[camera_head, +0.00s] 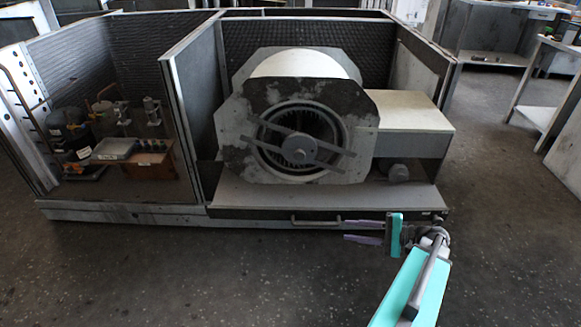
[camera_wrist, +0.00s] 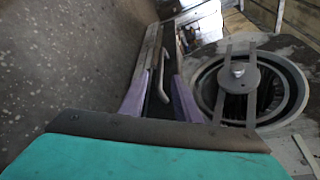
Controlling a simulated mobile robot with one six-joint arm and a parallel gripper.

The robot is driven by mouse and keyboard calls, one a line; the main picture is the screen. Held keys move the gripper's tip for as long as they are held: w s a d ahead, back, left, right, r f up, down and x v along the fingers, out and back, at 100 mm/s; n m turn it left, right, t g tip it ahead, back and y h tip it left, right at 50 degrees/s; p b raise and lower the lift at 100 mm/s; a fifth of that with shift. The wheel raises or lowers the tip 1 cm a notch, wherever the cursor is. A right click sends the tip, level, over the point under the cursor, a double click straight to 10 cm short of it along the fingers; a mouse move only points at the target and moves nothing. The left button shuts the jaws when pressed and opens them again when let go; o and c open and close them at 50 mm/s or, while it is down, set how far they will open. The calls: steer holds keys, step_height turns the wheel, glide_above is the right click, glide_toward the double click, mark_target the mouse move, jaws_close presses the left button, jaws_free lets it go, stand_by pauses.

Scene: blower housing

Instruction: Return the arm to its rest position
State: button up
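My gripper (camera_head: 349,231) is in front of the housing's lower front edge, near the right end of the drawer handle (camera_head: 316,221). Its two purple fingers are spread apart with a clear gap. In the wrist view my gripper (camera_wrist: 162,84) is open, and the handle (camera_wrist: 162,72) shows in the gap between the fingers. I see nothing held, and the handle appears farther off, but contact is hard to judge. My arm reaches in from the lower right of the head view.
The blower (camera_head: 300,135) with its round fan opening stands on the housing's base tray (camera_head: 260,195). A beige box (camera_head: 408,120) sits to its right. Compressor parts (camera_head: 70,130) fill the left bay. Open floor (camera_head: 180,275) lies in front; a bench (camera_head: 540,115) stands at right.

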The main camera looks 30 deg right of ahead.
steer(key=w+a+f+n+g+p, duration=0.15)
steer(key=a+f+g+p, duration=0.3)
steer(key=a, duration=0.65)
steer(key=a+f+n+g+p, duration=0.3)
steer(key=a+f+g+p, duration=0.15)
steer(key=a, duration=0.65)
steer(key=s+a+f+n+g+h+p, duration=0.3)
steer(key=s+a+n+g+h+p, duration=0.5)
steer(key=s, duration=0.7)
steer(key=a+n+h+p, duration=0.2)
steer(key=a+n+p, duration=0.1)
steer(key=a, duration=0.1)
steer(key=shift+f+n, duration=0.35)
steer(key=shift+f, duration=0.05)
steer(key=shift+s, duration=0.1)
stand_by(0.7)
